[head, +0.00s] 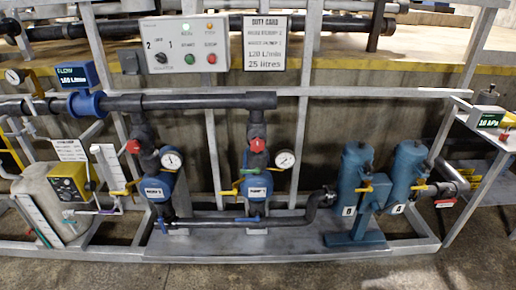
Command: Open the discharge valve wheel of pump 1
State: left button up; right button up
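Two blue pumps stand side by side on the skid. The right pump (256,188) has a small label that seems to read PUMP 1; the left pump (157,189) has one that seems to end in 2, but both are small. A red valve wheel (257,145) sits on the dark vertical pipe above the right pump, below the horizontal header pipe. A similar red wheel (133,146) sits above the left pump. How far either wheel is turned cannot be told. Neither of my grippers is in view.
A gauge (285,159) sits close right of the right wheel. The header pipe (190,101) runs above both wheels. A control panel (184,44) and duty card (264,43) are higher. Blue filters (355,180) stand right. The floor (300,276) in front is clear.

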aim_at(257, 145)
jog(key=i+j+z, duration=0.1)
jog(key=z, duration=0.65)
jog(key=i+j+z, duration=0.15)
jog(key=j+z, duration=0.2)
jog(key=j, duration=0.15)
jog(key=j+z, duration=0.65)
jog(key=j, duration=0.9)
jog(key=i, duration=0.05)
